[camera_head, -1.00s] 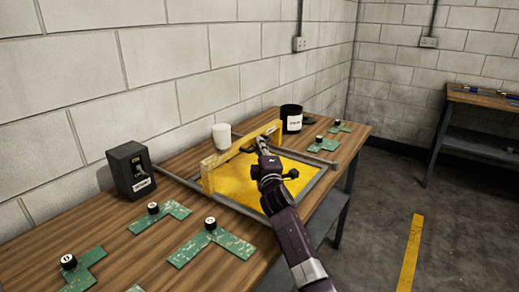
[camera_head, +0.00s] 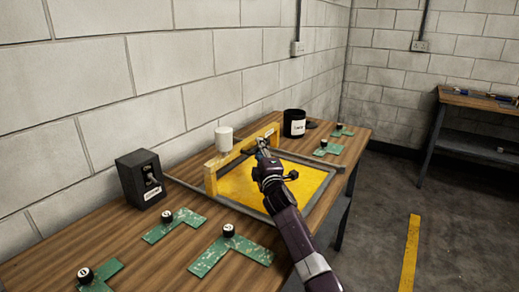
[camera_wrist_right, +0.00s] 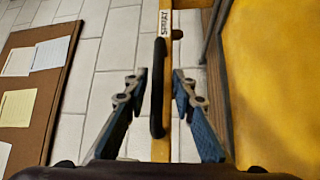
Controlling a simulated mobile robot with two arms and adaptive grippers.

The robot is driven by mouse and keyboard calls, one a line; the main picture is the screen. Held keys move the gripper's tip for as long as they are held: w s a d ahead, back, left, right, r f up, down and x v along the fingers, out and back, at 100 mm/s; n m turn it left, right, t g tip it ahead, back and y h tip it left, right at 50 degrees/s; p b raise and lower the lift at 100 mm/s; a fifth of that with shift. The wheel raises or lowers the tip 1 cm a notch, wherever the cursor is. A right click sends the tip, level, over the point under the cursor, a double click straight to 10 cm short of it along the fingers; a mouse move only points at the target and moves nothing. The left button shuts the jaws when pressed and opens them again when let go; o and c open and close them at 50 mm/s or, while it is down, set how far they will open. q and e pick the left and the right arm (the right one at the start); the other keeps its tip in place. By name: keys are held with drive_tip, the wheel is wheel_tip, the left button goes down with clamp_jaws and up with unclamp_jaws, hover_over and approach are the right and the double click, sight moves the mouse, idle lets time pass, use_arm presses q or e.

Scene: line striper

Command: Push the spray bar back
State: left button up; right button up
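The spray bar (camera_head: 226,158) is a yellow beam on posts, spanning the back part of a grey frame over a yellow panel (camera_head: 275,187). A white cup-like container (camera_head: 224,139) shows at its top. In the right wrist view, the yellow bar (camera_wrist_right: 163,150) carries a "SPRAY" label and a black upright handle (camera_wrist_right: 158,90). My right gripper (camera_head: 260,150) is at the bar's front side. In the wrist view its two fingers (camera_wrist_right: 160,88) stand open on either side of the handle, with gaps showing. My left gripper is not in view.
A black switch box (camera_head: 141,178) stands at the left on the wooden table (camera_head: 130,225). Green plates with black knobs (camera_head: 230,251) lie in front and at the far right. A black labelled pot (camera_head: 294,123) stands behind the frame. A brick wall borders the back.

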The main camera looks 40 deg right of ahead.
drive_tip(key=shift+r, duration=0.1)
drive_tip(key=shift+d, duration=0.1)
drive_tip(key=shift+s, duration=0.35)
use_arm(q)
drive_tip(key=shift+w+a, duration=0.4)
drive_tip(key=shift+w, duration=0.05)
use_arm(e)
drive_tip(key=v, duration=1.1)
drive_tip(key=shift+a, duration=0.25)
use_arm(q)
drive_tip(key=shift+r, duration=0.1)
use_arm(e)
drive_tip(key=shift+s, duration=0.1)
